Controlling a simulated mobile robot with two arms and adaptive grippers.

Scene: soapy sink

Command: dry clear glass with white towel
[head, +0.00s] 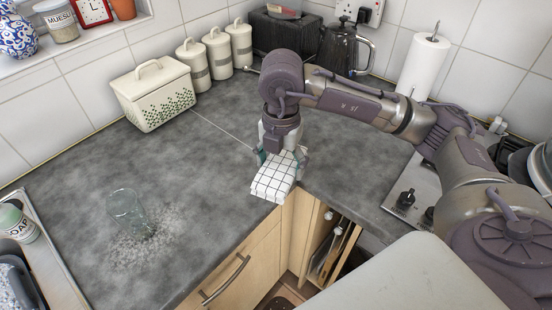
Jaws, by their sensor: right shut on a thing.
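A white towel with a dark grid pattern (273,182) is folded at the front inner corner of the worktop. My right gripper (280,160) points down and is shut on the towel. The gripper is well to the right of the glass. The upper edge of the towel is hidden by the fingers. My left gripper is not in view.
A cream bread bin (154,94), several canisters (219,52) and a black kettle (343,47) stand along the back wall. A soap container (16,222) stands by the sink edge at far left. The worktop (205,165) between glass and towel is clear.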

